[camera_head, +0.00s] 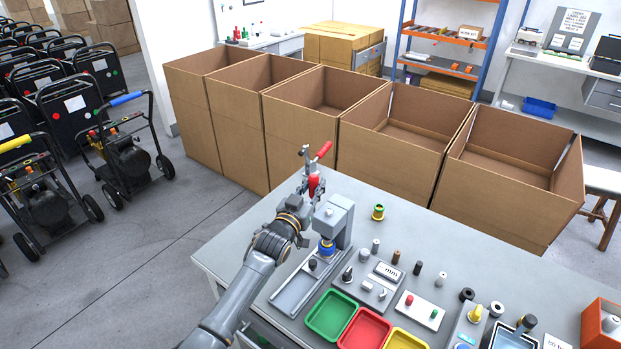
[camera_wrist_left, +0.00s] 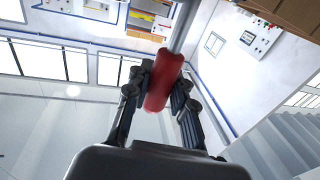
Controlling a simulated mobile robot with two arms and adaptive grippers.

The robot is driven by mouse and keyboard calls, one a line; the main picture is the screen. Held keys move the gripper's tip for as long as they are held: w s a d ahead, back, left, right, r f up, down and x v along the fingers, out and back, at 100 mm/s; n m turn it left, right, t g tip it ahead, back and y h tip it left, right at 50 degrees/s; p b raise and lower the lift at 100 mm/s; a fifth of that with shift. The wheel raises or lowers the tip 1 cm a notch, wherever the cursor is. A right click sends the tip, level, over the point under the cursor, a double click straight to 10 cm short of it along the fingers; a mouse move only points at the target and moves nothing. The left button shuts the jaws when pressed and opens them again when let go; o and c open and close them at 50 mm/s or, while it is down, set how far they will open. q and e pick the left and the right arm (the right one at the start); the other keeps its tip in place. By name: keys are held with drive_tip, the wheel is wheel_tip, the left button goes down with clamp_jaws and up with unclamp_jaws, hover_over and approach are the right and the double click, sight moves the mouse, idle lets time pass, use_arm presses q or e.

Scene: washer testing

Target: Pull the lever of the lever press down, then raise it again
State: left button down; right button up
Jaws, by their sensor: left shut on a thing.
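The grey lever press (camera_head: 340,222) stands near the table's left end, with a blue-and-gold part (camera_head: 327,248) under its head. My left gripper (camera_head: 314,182) is beside and behind the press head, shut on the red grip of the lever (camera_head: 316,188). In the left wrist view the red lever grip (camera_wrist_left: 162,82) lies between the two dark fingers (camera_wrist_left: 160,90), and its metal rod runs up out of the picture. My wrist hides part of the lever in the head view. My right gripper is not in view.
Green (camera_head: 331,315), red (camera_head: 365,330) and yellow trays line the table's near side. Gauges and small cylinders stand right of the press. Open cardboard boxes (camera_head: 390,145) stand behind the table.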

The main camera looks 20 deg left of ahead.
use_arm(q)
drive_tip(key=shift+w+f, duration=0.15)
drive_tip(key=c, duration=1.6)
unclamp_jaws()
drive_tip(key=o, duration=0.5)
drive_tip(key=s, duration=0.4)
drive_tip(key=s+a, duration=0.1)
drive_tip(key=s, duration=0.7)
drive_tip(key=shift+s+a, duration=0.1)
drive_tip(key=shift+a, duration=0.3)
